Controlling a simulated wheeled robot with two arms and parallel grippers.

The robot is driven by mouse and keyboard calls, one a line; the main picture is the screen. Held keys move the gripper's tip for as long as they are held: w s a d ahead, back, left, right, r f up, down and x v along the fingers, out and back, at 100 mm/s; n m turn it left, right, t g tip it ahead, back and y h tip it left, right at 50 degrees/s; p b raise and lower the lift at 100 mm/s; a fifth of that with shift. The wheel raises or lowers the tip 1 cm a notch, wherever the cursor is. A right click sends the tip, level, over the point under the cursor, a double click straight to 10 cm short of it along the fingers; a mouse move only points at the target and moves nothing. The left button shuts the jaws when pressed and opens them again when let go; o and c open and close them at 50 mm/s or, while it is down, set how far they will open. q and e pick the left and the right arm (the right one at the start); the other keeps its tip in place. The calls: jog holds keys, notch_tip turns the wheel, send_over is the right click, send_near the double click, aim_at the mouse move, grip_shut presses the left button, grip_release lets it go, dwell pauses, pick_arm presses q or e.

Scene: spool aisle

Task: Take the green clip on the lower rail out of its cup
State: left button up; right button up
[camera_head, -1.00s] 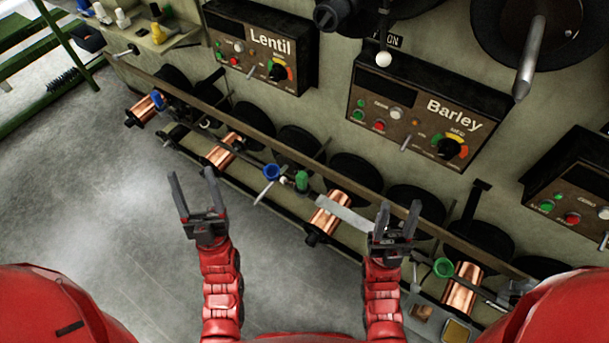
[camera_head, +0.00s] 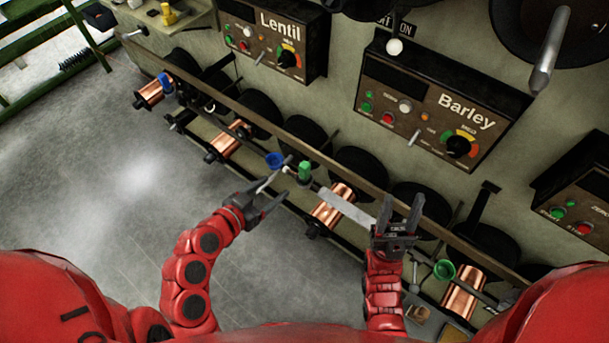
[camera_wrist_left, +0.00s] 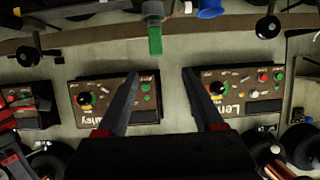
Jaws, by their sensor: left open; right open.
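A green clip (camera_head: 304,173) stands on the lower rail at mid-picture, just right of a blue ring-like piece (camera_head: 274,160). It also shows at the top of the left wrist view (camera_wrist_left: 155,40), hanging below a pale fitting; I cannot tell its cup clearly. My left gripper (camera_head: 273,191) is open and empty, to the left of the green clip and apart from it. In the left wrist view the clip lies beyond the open fingers, between their directions. My right gripper (camera_head: 403,208) is open and empty, right of the clip in front of the rail.
A green open cup (camera_head: 443,270) sits farther right along the rail. Copper spools (camera_head: 332,204) and black discs line the rail. A flat grey bar (camera_head: 344,207) lies between the clip and my right gripper. Barley (camera_head: 440,103) and Lentil (camera_head: 268,40) panels are behind. Floor at left is clear.

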aim_at(302, 169)
pick_arm(q)
jog(key=x, duration=0.8)
jog(key=p+x, duration=0.1)
jog(key=x, duration=0.3)
jog(key=shift+s+d+f, duration=0.2)
jog(key=shift+d, duration=0.15)
jog(key=shift+w+d, duration=0.2)
jog(key=shift+w, duration=0.15)
jog(key=shift+p+x, duration=0.7)
jog(key=shift+x, duration=1.5)
grip_shut()
